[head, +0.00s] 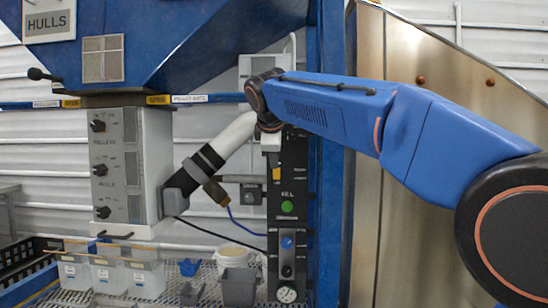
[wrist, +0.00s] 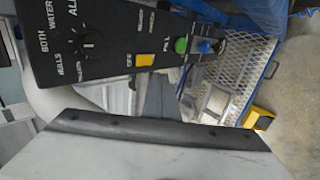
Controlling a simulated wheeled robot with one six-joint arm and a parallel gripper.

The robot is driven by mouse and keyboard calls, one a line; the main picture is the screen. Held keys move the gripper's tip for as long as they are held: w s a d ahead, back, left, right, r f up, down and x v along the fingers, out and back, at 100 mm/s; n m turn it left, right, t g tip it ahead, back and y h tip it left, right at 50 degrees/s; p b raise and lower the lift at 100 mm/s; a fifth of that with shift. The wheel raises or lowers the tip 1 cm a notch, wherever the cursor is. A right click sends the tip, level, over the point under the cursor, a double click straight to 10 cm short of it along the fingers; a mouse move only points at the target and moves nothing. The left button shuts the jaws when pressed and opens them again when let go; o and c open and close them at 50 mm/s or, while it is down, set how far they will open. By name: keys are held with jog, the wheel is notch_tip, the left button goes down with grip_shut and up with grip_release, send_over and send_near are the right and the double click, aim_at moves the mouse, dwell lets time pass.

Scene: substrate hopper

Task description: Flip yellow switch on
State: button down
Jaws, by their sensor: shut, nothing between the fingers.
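The yellow switch (wrist: 145,60) sits on the lower edge of a black control panel (wrist: 110,68) in the wrist view, with a lettered label beside it. In the head view the yellow switch (head: 276,174) shows small on the upright black panel (head: 287,190), above a green button. I cannot tell its on or off position. My gripper (wrist: 158,85) appears as a narrow grey wedge at the middle of the wrist view, shut and empty, just below the switch in the picture. I cannot tell if it touches.
A green button (head: 287,207) and a blue knob (head: 287,242) lie below the switch. A grey control box (head: 120,165) stands left. White bins (head: 115,275) and a bucket (head: 232,256) sit on the mesh table. A blue post (head: 328,200) rises right of the panel.

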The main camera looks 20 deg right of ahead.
aim_at(276, 172)
jog(key=x, duration=0.5)
jog(key=r+x, duration=0.1)
jog(key=x, duration=0.2)
jog(key=shift+w+d, duration=0.15)
jog(key=shift+w, duration=0.3)
jog(key=shift+w+d+f, duration=0.1)
jog(key=shift+w+d, duration=0.1)
jog(key=shift+w, duration=0.55)
jog(key=shift+w+f, duration=0.15)
jog(key=shift+d, duration=0.1)
jog(key=shift+w+r, duration=0.1)
jog(key=shift+r, duration=0.9)
